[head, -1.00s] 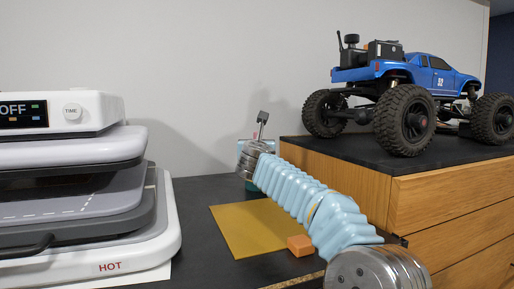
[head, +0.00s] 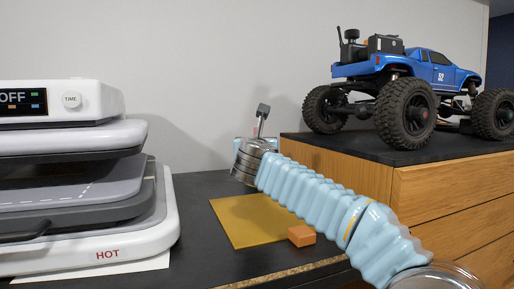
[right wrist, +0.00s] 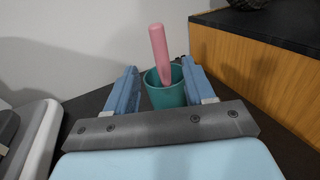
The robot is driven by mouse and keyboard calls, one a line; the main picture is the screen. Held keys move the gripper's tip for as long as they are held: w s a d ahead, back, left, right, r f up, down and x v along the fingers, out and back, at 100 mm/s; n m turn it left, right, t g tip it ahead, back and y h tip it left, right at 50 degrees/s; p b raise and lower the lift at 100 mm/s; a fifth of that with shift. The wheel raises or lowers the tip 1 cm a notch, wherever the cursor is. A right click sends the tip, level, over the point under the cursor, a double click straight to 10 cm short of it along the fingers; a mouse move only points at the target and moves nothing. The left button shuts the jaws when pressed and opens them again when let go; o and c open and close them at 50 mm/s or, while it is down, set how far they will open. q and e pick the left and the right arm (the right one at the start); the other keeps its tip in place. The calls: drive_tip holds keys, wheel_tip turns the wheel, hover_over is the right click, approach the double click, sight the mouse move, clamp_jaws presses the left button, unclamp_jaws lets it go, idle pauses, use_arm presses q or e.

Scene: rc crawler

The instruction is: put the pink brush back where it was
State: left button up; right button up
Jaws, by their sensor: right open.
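The pink brush (right wrist: 159,48) shows in the right wrist view as a pink handle standing in a teal cup (right wrist: 166,95), leaning slightly left. Its lower end is hidden inside the cup. My right gripper (right wrist: 160,66) is open, with one blue finger on each side of the brush and cup. I cannot tell whether the fingers touch the cup. My left gripper is not in view.
A white heat press (head: 140,250) stands at the left. A yellow mat (head: 235,222) and an orange block (head: 301,236) lie on the dark worktop. A wooden cabinet (head: 440,200) at the right carries a blue RC truck (head: 410,75).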

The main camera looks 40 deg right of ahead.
drive_tip(key=shift+v, duration=2)
